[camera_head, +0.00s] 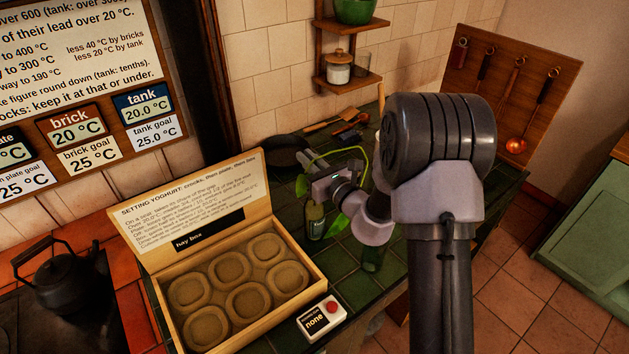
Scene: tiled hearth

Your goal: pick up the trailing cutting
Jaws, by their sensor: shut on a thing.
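The trailing cutting is a thin bright green stem (343,150) with leaves. It arches above my gripper, with one leaf (302,185) to the left and another leaf (338,223) hanging below. My gripper (322,187) is at the end of my arm, over the green tiled counter (355,292), and is shut on the cutting. The exact spot where the jaws pinch the stem is hidden by the gripper body.
A dark pan (288,150) lies behind. The open hay box (180,338) and a red-button box (321,318) are at the front left. A black kettle (68,285) stands far left.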

